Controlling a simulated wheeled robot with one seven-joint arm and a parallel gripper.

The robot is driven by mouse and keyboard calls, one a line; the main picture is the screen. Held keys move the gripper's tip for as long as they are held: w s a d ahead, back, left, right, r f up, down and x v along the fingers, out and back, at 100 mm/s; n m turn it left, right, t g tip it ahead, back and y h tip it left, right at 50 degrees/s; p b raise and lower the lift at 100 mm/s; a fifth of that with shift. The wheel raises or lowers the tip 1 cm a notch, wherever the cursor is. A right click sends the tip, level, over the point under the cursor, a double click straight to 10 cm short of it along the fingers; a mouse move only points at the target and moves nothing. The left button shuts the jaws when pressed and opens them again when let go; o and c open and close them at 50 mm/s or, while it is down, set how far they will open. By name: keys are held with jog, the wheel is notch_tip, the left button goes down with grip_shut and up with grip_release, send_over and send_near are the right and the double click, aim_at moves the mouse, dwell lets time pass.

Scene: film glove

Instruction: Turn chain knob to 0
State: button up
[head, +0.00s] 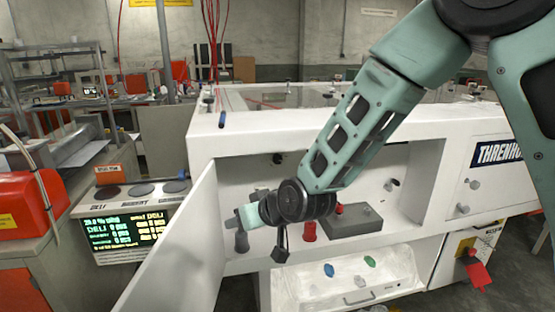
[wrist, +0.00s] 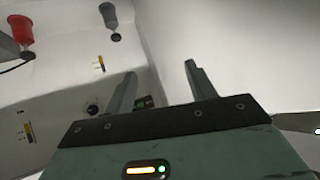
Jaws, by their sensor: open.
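My gripper (head: 243,218) is inside the white machine's open compartment, near the open door, at the left in the head view. In the wrist view my gripper (wrist: 160,69) is open, with nothing between its two grey fingers. A small dark round knob (wrist: 92,109) sits on the white panel just left of the left finger, apart from it. A small dark green display (wrist: 144,102) shows beside that finger, partly hidden. I cannot read a label naming the chain knob, nor its setting.
A red cup-like part (head: 309,232) and a grey one (head: 241,242) stand in the compartment, with a grey box (head: 354,219) to the right. The open white door (head: 180,262) stands close left of my gripper. A lower tray (head: 292,292) holds coloured pieces.

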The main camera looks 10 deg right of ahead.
jog(key=w+d+m+t+h, duration=0.15)
jog(key=w+d+t, duration=0.25)
jog(key=w, duration=0.5)
jog(key=m+t+h+p, duration=0.2)
jog(key=m+t+h, duration=0.2)
jog(key=m+t, duration=0.1)
send_near(278, 161)
jog(key=w+p, duration=0.3)
jog(key=w, duration=0.7)
jog(key=shift+w+f, duration=0.15)
jog(key=shift+w, duration=0.2)
jog(key=c, duration=1)
